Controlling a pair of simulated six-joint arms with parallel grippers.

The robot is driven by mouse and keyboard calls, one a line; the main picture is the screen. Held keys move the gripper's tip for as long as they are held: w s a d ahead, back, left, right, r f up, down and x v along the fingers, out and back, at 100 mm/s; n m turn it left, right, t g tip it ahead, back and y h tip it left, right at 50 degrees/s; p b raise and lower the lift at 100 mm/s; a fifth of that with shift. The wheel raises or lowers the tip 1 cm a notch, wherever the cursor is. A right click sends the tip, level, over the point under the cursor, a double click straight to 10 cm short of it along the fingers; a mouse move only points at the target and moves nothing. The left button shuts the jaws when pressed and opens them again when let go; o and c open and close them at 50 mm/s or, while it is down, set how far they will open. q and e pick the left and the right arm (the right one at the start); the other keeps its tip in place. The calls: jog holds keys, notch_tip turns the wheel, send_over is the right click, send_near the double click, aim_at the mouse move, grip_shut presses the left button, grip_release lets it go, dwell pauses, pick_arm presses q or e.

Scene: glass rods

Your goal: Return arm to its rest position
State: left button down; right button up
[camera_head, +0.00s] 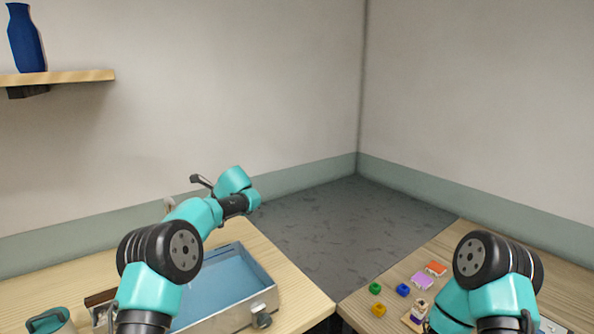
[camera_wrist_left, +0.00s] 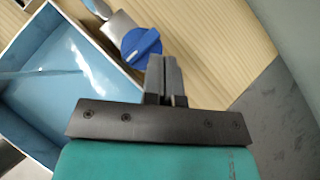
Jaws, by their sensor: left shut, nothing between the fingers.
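My left arm reaches up over the left table in the head view. Its gripper (camera_head: 203,181) is beyond the open blue-lined box, held above the table's back part. In the left wrist view the gripper's two dark fingers (camera_wrist_left: 166,75) are together and empty. A blue round object (camera_wrist_left: 140,47) lies on the wood just past the fingertips in that picture; I cannot tell whether they touch. My right arm (camera_head: 490,285) is bent at the lower right in the head view, and its gripper is not visible.
The open box (camera_head: 262,270) stands under my left arm; a thin pale rod shape (camera_wrist_left: 40,74) shows inside it. Small coloured blocks (camera_head: 403,289) lie on the right table. A floor gap (camera_head: 330,235) separates the tables. A blue vase (camera_head: 26,38) stands on a wall shelf (camera_head: 80,77).

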pick_arm(q)
jog(key=shift+x, duration=1.45)
jog(key=shift+r, duration=0.1)
jog(key=shift+s+a+r, duration=0.2)
jog(key=shift+a+r, duration=0.25)
jog(key=shift+s+a+r+n+y, duration=0.15)
jog(key=shift+s+a+y, duration=0.05)
jog(key=shift+a, duration=0.35)
jog(key=shift+s+a+r+n+y, duration=0.15)
jog(key=shift+s+a+r+y, duration=0.1)
jog(key=shift+a, duration=0.3)
jog(key=shift+s+a+f+g, duration=0.3)
jog(key=shift+a+f+g, duration=0.1)
jog(key=shift+a+f, duration=0.3)
pick_arm(e)
jog(key=shift+n+g, duration=0.4)
jog(key=shift+g, duration=0.1)
jog(key=shift+s+a+f, duration=0.4)
jog(key=shift+s+f, duration=0.15)
jog(key=shift+f, duration=0.1)
jog(key=shift+s+a+f, duration=0.35)
jog(key=shift+s+f, duration=0.25)
jog(key=shift+f, duration=0.05)
jog(key=shift+s+a+f, duration=0.4)
jog(key=shift+s+f, duration=0.15)
jog(key=shift+f, duration=0.1)
pick_arm(q)
jog(key=shift+r, duration=0.1)
